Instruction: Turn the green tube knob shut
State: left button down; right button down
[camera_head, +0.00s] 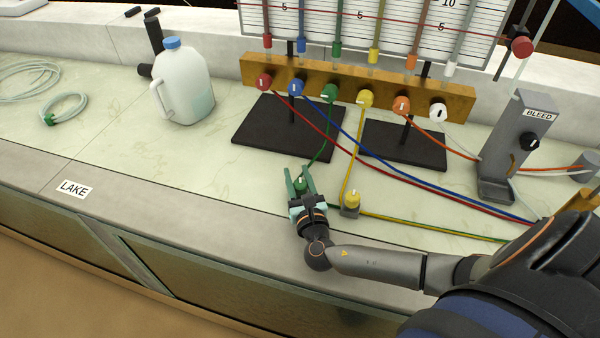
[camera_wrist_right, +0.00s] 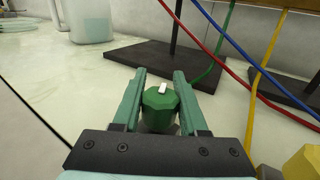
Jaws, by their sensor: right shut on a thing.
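The green tube knob (camera_head: 301,184) sits low on the bench near its front edge, on the green tube (camera_head: 326,150). In the right wrist view the knob (camera_wrist_right: 160,108) is a faceted green cap with a white mark on top, pointing roughly away from the gripper and slightly right. My right gripper (camera_head: 301,177) reaches in from the front. Its two greenish fingers stand on either side of the knob, shut on it, in the wrist view (camera_wrist_right: 160,85). The knob's lower part is hidden by the gripper. My left gripper is not in view.
A yellow knob (camera_head: 352,199) stands close right of the gripper. Red (camera_head: 310,133) and blue (camera_head: 355,140) tubes cross behind. An orange manifold (camera_head: 350,84) with several coloured knobs stands at the back on black bases.

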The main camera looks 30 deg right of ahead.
jog(key=n+y, duration=0.1)
jog(key=n+y+b, duration=0.1)
jog(key=y, duration=0.1)
jog(key=shift+a+f+t, duration=0.2)
jog(key=shift+t, duration=0.2)
jog(key=n+y+b, duration=0.1)
jog(key=y+b, duration=0.1)
jog(key=y, duration=0.1)
jog(key=a+n+y+b, duration=0.1)
jog(key=n+y+b, duration=0.1)
jog(key=b, duration=0.1)
jog(key=shift+f+n+y, duration=0.15)
jog(key=shift+n+y, duration=0.15)
jog(key=shift+y, duration=0.1)
jog(key=shift+a+n+y+b, duration=0.2)
jog(key=shift+n+y+b, duration=0.3)
jog(key=shift+y+b, duration=0.3)
jog(key=shift+r+b, duration=0.2)
jog(key=shift+b, duration=0.1)
jog(key=shift+r, duration=0.1)
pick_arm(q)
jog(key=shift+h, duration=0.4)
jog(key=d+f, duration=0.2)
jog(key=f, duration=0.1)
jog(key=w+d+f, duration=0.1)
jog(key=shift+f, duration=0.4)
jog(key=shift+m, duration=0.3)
pick_arm(e)
jog(key=shift+c, duration=2.2)
grip_release()
